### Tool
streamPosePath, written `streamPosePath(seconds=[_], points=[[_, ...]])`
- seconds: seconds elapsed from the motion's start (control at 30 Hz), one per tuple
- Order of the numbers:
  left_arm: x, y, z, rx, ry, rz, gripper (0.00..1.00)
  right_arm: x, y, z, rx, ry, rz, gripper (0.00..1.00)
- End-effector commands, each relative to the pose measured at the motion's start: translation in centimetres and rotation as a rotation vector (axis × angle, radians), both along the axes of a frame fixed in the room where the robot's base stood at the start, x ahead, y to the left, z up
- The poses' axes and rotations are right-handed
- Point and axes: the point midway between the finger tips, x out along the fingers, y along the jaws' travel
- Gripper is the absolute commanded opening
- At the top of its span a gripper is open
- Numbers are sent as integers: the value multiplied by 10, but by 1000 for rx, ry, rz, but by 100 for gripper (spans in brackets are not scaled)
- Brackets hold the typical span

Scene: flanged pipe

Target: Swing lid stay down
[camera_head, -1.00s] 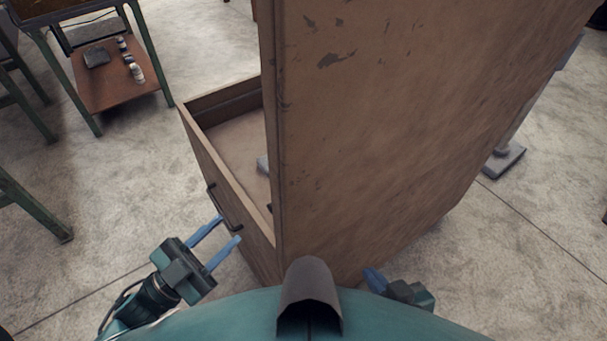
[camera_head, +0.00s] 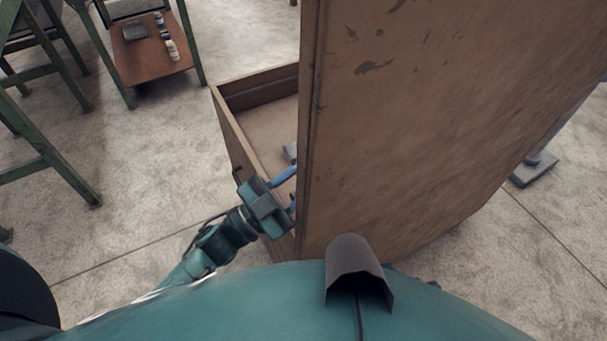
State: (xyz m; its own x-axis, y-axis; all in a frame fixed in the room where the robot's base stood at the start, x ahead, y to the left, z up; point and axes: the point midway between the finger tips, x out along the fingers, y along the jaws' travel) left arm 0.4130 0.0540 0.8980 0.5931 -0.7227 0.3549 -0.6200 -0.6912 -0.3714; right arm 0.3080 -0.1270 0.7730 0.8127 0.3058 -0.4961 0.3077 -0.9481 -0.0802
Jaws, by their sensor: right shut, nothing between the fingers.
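I cannot make out a lid stay in the head view. A large brown worn panel (camera_head: 420,110) stands upright across the middle and hides what lies behind it. Left of it, an open box-like drawer (camera_head: 262,125) shows, with a small grey piece (camera_head: 290,152) inside, partly covered by the panel's edge. My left gripper (camera_head: 291,187) is over the drawer's near side, beside the panel's edge. Its blue fingers are apart, and their tips reach close to the edge. My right gripper (camera_head: 405,271) is almost wholly hidden behind my teal body, low by the panel's foot.
A green-framed table with a brown shelf (camera_head: 150,65) holding small bottles stands at the upper left. More green frames (camera_head: 60,165) stand at the left. A grey foot (camera_head: 535,170) is on the floor at right. The concrete floor (camera_head: 150,200) between is clear.

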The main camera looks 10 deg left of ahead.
Motion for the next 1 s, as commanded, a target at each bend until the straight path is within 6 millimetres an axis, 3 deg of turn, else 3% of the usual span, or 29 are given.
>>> streamPosePath(seconds=[0.3, 0.7, 1.0], points=[[2, -2, 1, 0, 0, 0, 33, 1, -1, 1, -4, -2, 2, 0], [1, -2, 1, 1, -1, 0, 0, 1, -2, 1, -7, -5, 4, 0], [1, -2, 1, 1, -1, 0, 0, 1, -2, 2, -6, -5, 4, 0]])
